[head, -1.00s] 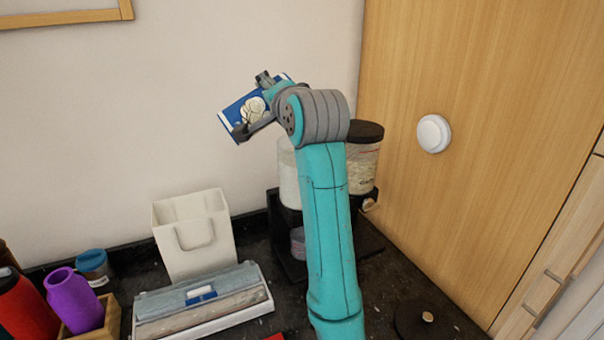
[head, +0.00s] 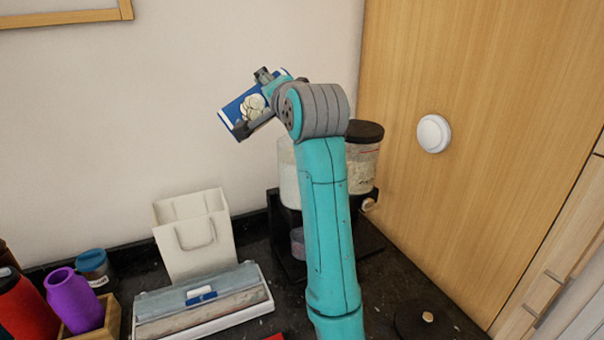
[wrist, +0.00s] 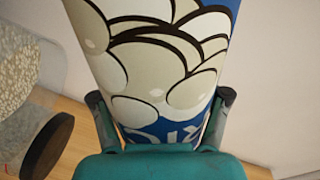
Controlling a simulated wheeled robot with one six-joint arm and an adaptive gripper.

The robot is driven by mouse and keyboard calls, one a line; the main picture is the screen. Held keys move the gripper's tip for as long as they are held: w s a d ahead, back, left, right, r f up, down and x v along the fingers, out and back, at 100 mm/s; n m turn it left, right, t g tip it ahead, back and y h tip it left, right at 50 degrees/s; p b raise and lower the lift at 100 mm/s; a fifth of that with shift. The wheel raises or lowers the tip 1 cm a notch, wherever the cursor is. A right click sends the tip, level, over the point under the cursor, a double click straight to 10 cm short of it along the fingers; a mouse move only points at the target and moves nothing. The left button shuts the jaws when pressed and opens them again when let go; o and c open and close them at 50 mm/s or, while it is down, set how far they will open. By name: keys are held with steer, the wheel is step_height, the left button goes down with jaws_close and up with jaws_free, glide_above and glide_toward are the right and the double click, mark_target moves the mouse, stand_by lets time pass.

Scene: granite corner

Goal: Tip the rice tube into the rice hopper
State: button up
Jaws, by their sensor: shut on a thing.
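The rice tube (head: 246,107) is blue with pale, rounded grain shapes. It is held tilted in the air in front of the wall, up and left of the hopper. My gripper (head: 253,104) is shut on it, with one finger on each side. In the wrist view the tube (wrist: 165,60) fills the middle, and its open end cannot be made out. The dispenser has two clear bins on a black stand (head: 284,236). The left bin (head: 288,178) holds white contents and is partly hidden by my arm; its top is hidden. The right bin (head: 362,165) has a dark lid.
A dark round lid (head: 425,320) with a pale knob lies on the counter at front right. A white bag (head: 194,235), a box of wrap (head: 205,305), a purple bottle (head: 75,298) and a blue-lidded jar (head: 93,266) stand at left. A wooden panel (head: 470,120) closes the right side.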

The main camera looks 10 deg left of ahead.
mark_target(275, 73)
steer(key=shift+r+n, duration=0.7)
steer(key=shift+r, duration=0.15)
step_height(275, 73, up, 2)
steer(key=n+t, duration=0.1)
steer(key=n, duration=0.3)
steer(key=shift+w+d+n, duration=0.1)
steer(key=shift+d+n, duration=0.05)
steer(key=shift+n, duration=0.25)
steer(key=n, duration=0.3)
steer(key=shift+w+d+r+h, duration=0.15)
steer(key=shift+w+d+h, duration=0.05)
steer(key=shift+d+h, duration=0.1)
